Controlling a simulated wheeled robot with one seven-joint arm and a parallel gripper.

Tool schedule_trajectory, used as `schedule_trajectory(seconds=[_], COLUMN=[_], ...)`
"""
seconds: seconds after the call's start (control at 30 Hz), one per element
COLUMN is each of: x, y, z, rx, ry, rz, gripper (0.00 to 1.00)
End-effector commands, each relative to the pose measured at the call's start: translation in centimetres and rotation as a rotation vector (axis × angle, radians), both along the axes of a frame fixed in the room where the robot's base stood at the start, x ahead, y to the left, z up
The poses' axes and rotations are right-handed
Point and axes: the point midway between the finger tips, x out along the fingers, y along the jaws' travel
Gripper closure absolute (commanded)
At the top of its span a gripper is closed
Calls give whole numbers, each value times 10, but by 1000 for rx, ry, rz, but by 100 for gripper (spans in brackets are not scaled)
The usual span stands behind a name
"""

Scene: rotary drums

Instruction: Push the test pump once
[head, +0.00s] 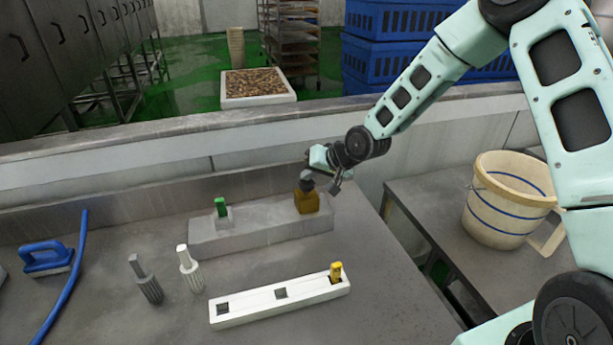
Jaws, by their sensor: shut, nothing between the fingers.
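An amber-brown squarish bottle (306,202) stands on the right end of a low grey block (262,236) in the head view. It has a dark top and looks like a pump; I see no label saying it is the test pump. A small green-topped piece (221,207) stands on the block's left end. My gripper (322,186) is shut and empty, just above and beside the bottle's top. Whether it touches the top cannot be told, as the hand partly overlaps it.
A white rack (250,311) in front has square slots, with a yellow piece (336,272) in the right one. A grey ribbed piece (146,280) and a white one (189,268) stand left. A blue brush (46,257) and blue hose (65,285) lie farther left. A bucket (500,220) stands right.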

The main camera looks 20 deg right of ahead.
Motion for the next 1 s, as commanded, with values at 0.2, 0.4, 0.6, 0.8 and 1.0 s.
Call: schedule_trajectory(seconds=[0.2,0.4,0.6,0.8,1.0], x=[-1,-1,-1,-1,-1], y=[0,0,0,0,0], z=[-4,-6,-6,-1,10], rx=[0,0,0,-1,0], ry=[3,3,4,4,4], rz=[0,0,1,0,0], gripper=[100,100,100,100,100])
